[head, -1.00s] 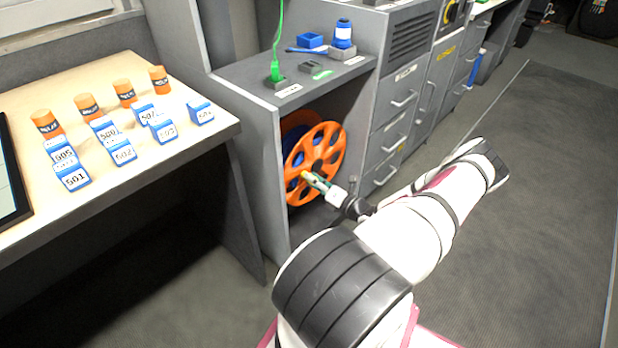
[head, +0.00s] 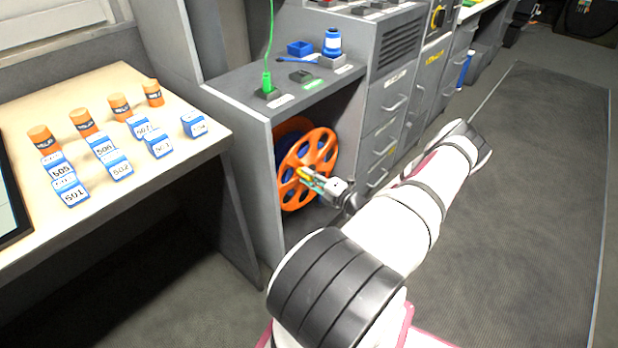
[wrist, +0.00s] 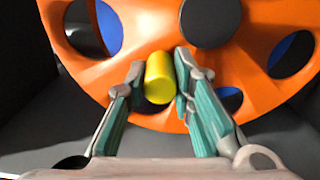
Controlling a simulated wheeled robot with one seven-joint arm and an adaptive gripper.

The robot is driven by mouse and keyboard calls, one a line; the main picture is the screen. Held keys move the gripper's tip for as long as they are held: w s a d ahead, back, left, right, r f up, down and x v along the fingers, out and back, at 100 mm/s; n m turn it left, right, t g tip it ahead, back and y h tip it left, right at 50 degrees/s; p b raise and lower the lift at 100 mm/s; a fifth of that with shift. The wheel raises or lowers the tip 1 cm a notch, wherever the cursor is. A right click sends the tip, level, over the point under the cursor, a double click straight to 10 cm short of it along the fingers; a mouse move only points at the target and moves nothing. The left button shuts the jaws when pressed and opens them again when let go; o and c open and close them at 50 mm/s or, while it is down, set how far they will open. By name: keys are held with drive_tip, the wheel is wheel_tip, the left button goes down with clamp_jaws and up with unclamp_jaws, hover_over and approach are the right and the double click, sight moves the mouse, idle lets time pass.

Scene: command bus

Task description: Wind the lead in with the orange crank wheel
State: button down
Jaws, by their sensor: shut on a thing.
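The orange crank wheel (head: 318,150) stands upright in the open bay of the grey cabinet, with a blue part showing behind it. In the wrist view the wheel (wrist: 130,60) fills the upper picture, with its dark hub (wrist: 210,20) right of centre. My gripper (wrist: 160,82) is shut on the wheel's yellow handle (wrist: 159,75), one finger on each side of it. In the head view my gripper (head: 306,174) is at the lower part of the wheel. The green lead (head: 270,40) rises from a green plug (head: 266,82) on the cabinet top.
The cabinet top (head: 225,88) holds a blue tray (head: 299,48) and a blue-and-white bottle (head: 332,42). Grey drawers (head: 388,125) stand right of the bay. A wooden table (head: 120,215) at left bears several orange cylinders and blue labelled blocks. Floor at right is clear.

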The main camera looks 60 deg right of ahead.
drive_tip(key=shift+d, duration=0.15)
drive_tip(key=c, duration=1.4)
unclamp_jaws()
drive_tip(key=shift+o, duration=0.2)
drive_tip(key=shift+s, duration=0.1)
drive_tip(key=v, duration=1.2)
